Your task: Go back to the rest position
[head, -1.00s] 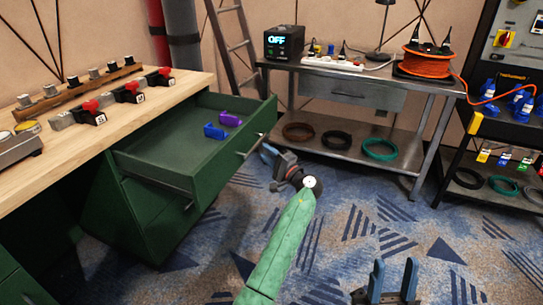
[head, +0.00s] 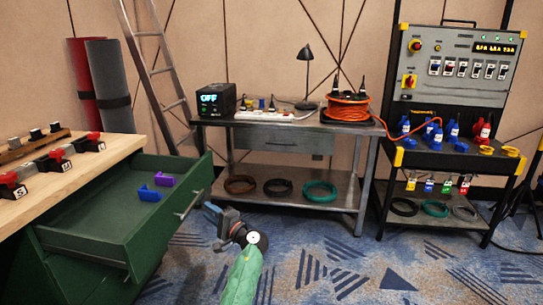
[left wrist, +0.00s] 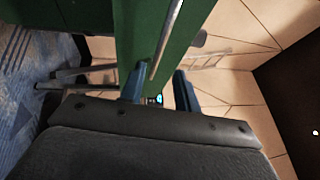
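My left gripper (head: 210,213) is beside the front of the open green drawer (head: 135,240), low over the carpet, at the end of my green-sleeved arm. In the left wrist view its two blue fingers (left wrist: 160,88) stand apart with nothing held. The drawer's bar handle (left wrist: 166,40) and green front lie just beyond the fingertips. I cannot tell whether a finger touches the drawer. My right gripper is outside both current views.
The drawer holds a blue piece (head: 149,194) and a purple piece (head: 164,180). A metal table (head: 270,188) with a cable reel (head: 347,107) stands behind, and a black panel rack (head: 450,160) is at the right. Carpet (head: 330,265) is free in front.

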